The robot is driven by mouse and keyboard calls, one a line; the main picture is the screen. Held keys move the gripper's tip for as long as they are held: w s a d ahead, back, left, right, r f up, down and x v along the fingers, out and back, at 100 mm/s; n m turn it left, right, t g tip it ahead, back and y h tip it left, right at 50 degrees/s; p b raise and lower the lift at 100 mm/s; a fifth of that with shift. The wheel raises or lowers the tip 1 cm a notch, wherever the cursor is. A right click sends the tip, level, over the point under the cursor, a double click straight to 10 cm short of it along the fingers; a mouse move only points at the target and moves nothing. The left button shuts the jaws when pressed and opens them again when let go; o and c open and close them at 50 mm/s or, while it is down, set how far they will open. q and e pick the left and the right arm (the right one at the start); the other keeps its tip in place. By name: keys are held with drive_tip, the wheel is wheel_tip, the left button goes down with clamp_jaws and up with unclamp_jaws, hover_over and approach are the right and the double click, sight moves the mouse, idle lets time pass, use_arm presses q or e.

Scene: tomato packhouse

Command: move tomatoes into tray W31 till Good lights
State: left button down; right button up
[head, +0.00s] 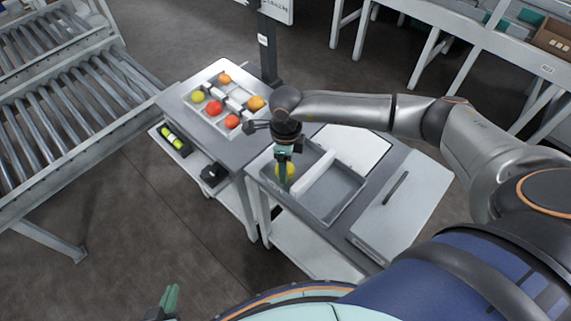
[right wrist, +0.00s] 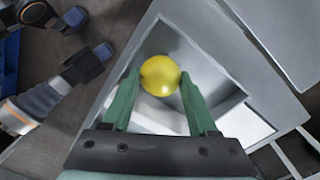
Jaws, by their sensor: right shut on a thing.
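My right gripper (head: 285,168) is shut on a yellow tomato (head: 287,173), over or inside the left compartment of a grey divided tray (head: 327,219). The right wrist view shows the yellow tomato (right wrist: 160,75) between the green fingertips (right wrist: 160,80) and the tray's pale walls around it; whether it touches the tray floor is unclear. A second tray (head: 213,123) on the left table holds several red, orange and yellow tomatoes. My left gripper (head: 170,298) is low at the bottom edge, away from the tables; its finger gap is unclear. No W31 label or Good light is readable.
A dark post with a partly cropped panel (head: 277,9) stands behind the tables. A grey slab with a dark bar (head: 395,188) lies right of the divided tray. Roller conveyors (head: 75,90) run at left. A lower shelf holds a black box (head: 213,174).

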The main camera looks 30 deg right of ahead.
drive_tip(key=shift+f, duration=0.2)
idle(0.4)
drive_tip(key=o, duration=1)
drive_tip(key=c, duration=0.3)
drive_tip(key=shift+c, duration=0.2)
drive_tip(key=shift+r, duration=0.1)
drive_tip(key=shift+r+p, duration=2.35)
drive_tip(key=shift+r, duration=1.1)
